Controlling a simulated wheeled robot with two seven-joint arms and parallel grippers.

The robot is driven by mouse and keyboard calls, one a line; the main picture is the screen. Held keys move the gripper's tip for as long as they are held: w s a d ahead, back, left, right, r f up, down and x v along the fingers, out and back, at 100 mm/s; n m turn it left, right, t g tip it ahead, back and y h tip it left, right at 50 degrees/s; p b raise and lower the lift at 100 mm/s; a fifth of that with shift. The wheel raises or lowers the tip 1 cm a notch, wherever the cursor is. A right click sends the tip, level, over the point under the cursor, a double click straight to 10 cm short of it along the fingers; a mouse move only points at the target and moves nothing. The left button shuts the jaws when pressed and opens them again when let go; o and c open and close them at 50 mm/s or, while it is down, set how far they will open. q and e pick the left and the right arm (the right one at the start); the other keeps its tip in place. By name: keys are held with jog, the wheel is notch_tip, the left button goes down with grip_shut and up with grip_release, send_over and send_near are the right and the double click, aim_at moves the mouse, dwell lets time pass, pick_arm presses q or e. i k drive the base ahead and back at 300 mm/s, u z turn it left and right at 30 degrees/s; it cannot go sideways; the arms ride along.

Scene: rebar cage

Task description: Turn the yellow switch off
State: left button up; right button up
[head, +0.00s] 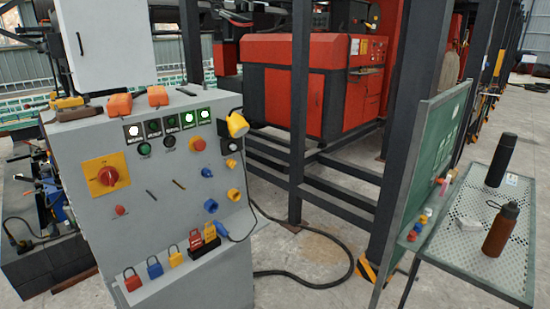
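A grey control panel (152,215) stands at the left in the head view. On its left side is a large rotary switch (107,176) with a square yellow plate and a red handle; I cannot read its setting. A small yellow knob (234,194) sits low on the panel's right side, and a larger yellow piece (237,124) sticks out at its upper right edge. I cannot tell for sure which of these is the yellow switch. Several indicators (188,117) run along the top, some lit green. Neither of my grippers is in view.
A black cable (305,284) lies on the floor. Dark posts (298,110) stand behind. A perforated table (473,225) with two bottles is at right.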

aim_at(230, 163)
jog(key=u, duration=0.15)
jog(key=i, duration=1.15)
jog(key=u, duration=0.6)
